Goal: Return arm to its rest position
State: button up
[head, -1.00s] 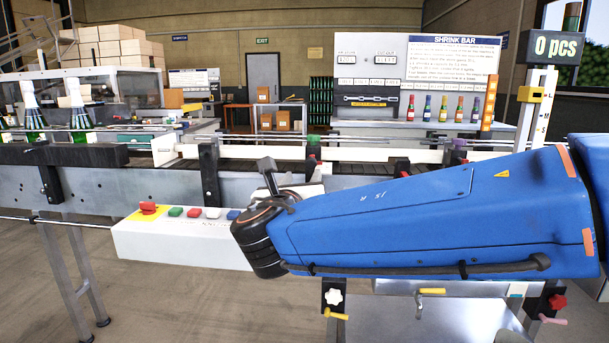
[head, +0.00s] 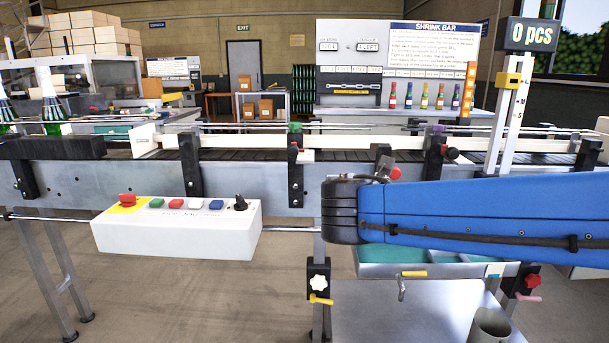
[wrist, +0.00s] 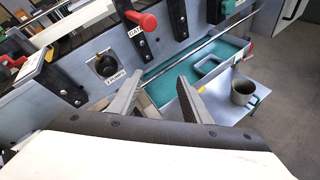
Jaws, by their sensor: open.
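My gripper (wrist: 163,98) shows in the wrist view, its two grey fingers apart with nothing between them. It points toward the side of the conveyor, above a teal-lined tray and a small shelf. In the head view my blue arm lies across the right side in front of the conveyor (head: 110,180). The gripper itself cannot be made out there.
A white control box (head: 175,235) with coloured buttons hangs on the conveyor's front. The teal-lined tray (head: 440,270) sits below my arm. A grey mug (wrist: 243,92) stands on the shelf. Green bottles (head: 52,112) stand at far left. The floor at lower left looks open.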

jog(key=s+d+f+m+g, duration=0.6)
jog(key=s+d+f+m, duration=0.3)
jog(key=s+d+m, duration=0.3)
jog(key=s+f+m+g+y, duration=0.1)
jog(key=s+f+m+y, duration=0.5)
jog(key=s+m, duration=0.6)
notch_tip(320, 180, down, 2)
jog(key=shift+d+f+m, duration=0.15)
jog(key=shift+m, duration=0.55)
jog(key=shift+s, duration=0.1)
dwell(0.6)
